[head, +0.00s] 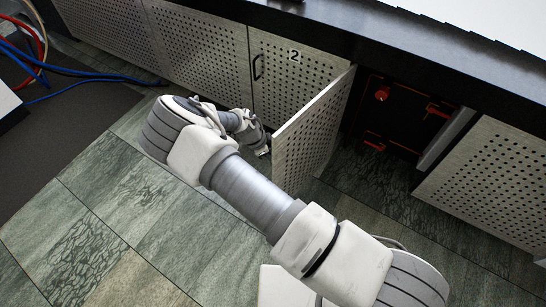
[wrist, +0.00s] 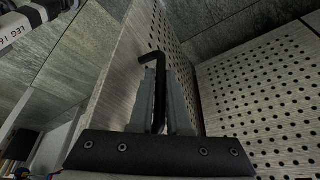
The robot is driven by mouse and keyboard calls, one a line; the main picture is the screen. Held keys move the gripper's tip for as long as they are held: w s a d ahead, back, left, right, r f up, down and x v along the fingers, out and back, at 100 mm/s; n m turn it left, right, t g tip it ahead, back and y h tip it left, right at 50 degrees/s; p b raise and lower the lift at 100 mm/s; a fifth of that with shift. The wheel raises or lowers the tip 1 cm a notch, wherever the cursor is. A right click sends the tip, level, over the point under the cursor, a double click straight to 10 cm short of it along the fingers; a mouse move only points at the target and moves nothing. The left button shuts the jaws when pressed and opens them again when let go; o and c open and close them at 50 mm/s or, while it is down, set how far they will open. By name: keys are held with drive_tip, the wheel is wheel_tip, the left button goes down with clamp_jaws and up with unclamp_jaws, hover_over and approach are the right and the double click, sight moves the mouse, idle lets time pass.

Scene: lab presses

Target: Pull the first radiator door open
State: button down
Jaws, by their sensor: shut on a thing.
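The perforated light-grey radiator door (head: 312,125) stands swung out from the cabinet front in the head view, with the dark opening (head: 385,115) showing to its right. In the wrist view the same door (wrist: 120,80) rises beside my fingers, and its black bar handle (wrist: 152,58) runs down between them. My gripper (wrist: 161,78) is shut on this handle. In the head view my gripper (head: 264,150) is at the door's outer left side, small and partly hidden, so the grip itself does not show there.
A closed perforated door marked 2 (head: 295,75), with its own black handle (head: 258,67), is left of the open door. Another perforated panel (head: 490,180) is at the right. A black ledge (head: 420,55) overhangs the doors. Blue and red cables (head: 50,75) lie at upper left. The tiled floor (head: 100,205) is clear in front.

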drive_tip(key=c, duration=0.9)
unclamp_jaws()
drive_tip(key=p+v, duration=0.5)
drive_tip(key=v, duration=1.2)
drive_tip(key=shift+s+a+r, duration=0.1)
drive_tip(key=shift+r, duration=0.1)
